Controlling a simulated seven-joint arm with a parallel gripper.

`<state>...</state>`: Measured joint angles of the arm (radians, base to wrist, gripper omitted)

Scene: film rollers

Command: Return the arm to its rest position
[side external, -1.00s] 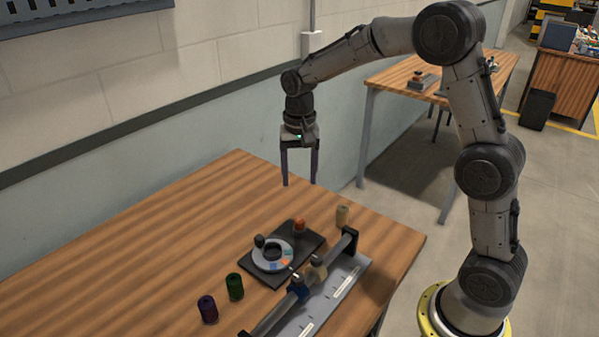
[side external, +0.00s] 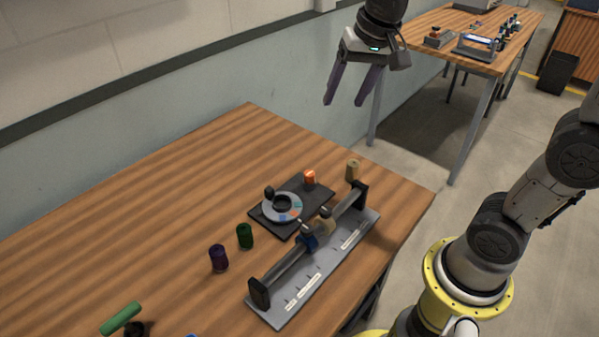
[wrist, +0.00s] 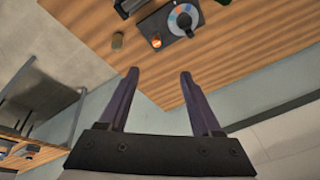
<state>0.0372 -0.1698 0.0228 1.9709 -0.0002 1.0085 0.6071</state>
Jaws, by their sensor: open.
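My gripper (side external: 345,86) is open and empty, raised high above the far right part of the wooden table (side external: 130,220) in the side view. Its two dark purple fingers are spread apart and point down. In the wrist view the fingers of my gripper (wrist: 157,84) are also apart with nothing between them. The base and part of my arm show at the right of the side view; the upper links are out of frame.
On the table are a black dial base (side external: 270,222) with an orange knob (side external: 309,177), a grey rail fixture (side external: 330,262), a tan roller (side external: 352,170), a green roller (side external: 244,236), a purple roller (side external: 219,257) and a green-handled item (side external: 121,318). A second table (side external: 430,22) stands behind. The space around my gripper is clear.

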